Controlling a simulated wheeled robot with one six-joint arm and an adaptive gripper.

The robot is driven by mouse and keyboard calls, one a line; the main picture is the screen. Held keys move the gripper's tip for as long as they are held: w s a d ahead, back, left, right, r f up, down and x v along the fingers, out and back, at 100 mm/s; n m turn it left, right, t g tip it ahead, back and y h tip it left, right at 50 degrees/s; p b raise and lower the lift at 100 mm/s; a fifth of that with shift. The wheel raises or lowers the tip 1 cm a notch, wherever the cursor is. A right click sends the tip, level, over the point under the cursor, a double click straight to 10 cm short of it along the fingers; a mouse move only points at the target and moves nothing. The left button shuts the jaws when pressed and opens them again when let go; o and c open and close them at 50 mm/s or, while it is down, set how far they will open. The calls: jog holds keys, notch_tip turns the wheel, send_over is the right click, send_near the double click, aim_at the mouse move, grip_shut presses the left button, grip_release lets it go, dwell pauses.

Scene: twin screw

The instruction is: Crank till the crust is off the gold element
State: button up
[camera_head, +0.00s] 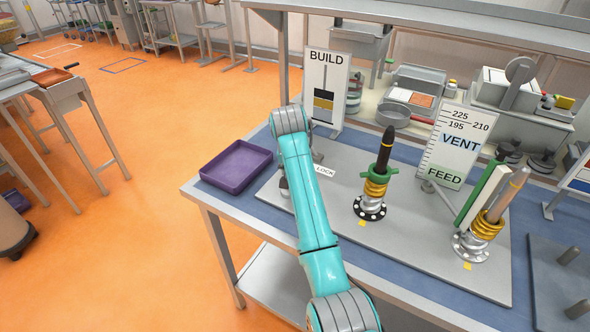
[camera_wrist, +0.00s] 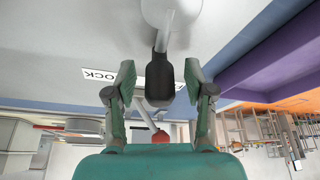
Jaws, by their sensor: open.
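In the head view, a gold coiled element (camera_head: 374,190) stands on a black flanged base, with a green collar and a black rod rising from it. A second gold coiled element (camera_head: 486,226) stands at the right on a grey flange, with a tan rod and a green-and-white strip beside it. I cannot make out which part is the crust. In the wrist view my gripper (camera_wrist: 158,71) is open, its two green fingers on either side of a dark handle (camera_wrist: 159,86) on a grey arm. I see no clear contact. My arm hides the gripper in the head view.
A BUILD sign (camera_head: 325,85) with a black and gold gauge stands behind my arm. A VENT/FEED sign (camera_head: 457,145) stands between the elements. A purple tray (camera_head: 237,166) lies at the left. A red-knobbed lever (camera_wrist: 160,137) shows beyond the handle in the wrist view.

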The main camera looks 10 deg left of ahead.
grip_shut()
jog(key=shift+a, duration=0.1)
